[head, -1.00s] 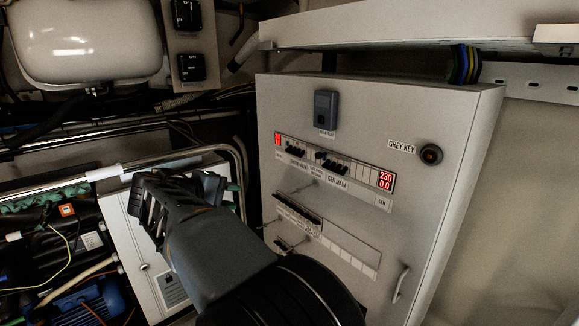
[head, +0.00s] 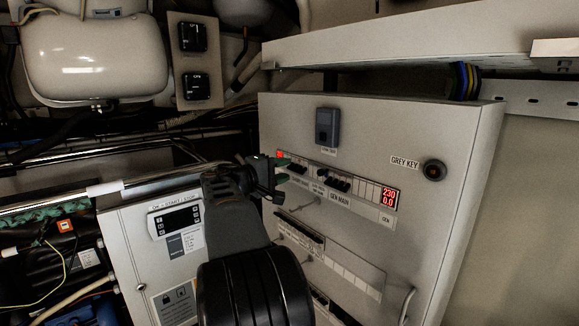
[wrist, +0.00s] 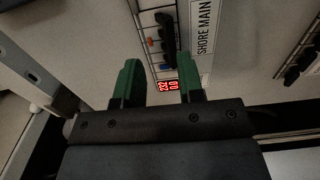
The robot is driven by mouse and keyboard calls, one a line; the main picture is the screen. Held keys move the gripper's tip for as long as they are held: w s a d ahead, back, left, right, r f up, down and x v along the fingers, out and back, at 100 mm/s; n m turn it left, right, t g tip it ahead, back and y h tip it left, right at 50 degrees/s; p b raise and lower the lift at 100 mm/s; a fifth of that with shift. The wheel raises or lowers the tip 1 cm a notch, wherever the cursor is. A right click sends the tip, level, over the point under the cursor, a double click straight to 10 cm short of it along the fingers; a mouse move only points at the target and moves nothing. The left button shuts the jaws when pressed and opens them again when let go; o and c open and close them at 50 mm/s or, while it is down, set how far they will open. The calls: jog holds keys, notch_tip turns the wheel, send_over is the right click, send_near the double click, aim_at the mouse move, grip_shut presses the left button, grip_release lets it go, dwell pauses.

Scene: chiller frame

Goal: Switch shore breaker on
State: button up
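The shore main breaker shows as dark switches (wrist: 167,48) beside the "SHORE MAIN" label (wrist: 206,40) in the wrist view. In the head view it is the left group of black switches (head: 298,168) on the panel's upper strip, partly hidden by my gripper. My gripper (wrist: 159,61) has two green fingers spread apart with nothing between them. In the head view my gripper (head: 281,168) is at the strip's left end, close to the panel. I cannot tell whether the fingers touch it. The switch position is too small to tell.
The "GEN MAIN" switches (head: 338,183) sit to the right on the same strip, before a red display (head: 389,198). A second breaker row (head: 300,237) lies below. A grey key switch (head: 434,173) and a door handle (head: 406,305) stick out. A metal rail (head: 150,180) runs at left.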

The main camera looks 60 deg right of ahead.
aim_at(295, 170)
jog(key=shift+x, duration=1.2)
jog(key=shift+r, duration=0.1)
jog(key=shift+o, duration=0.2)
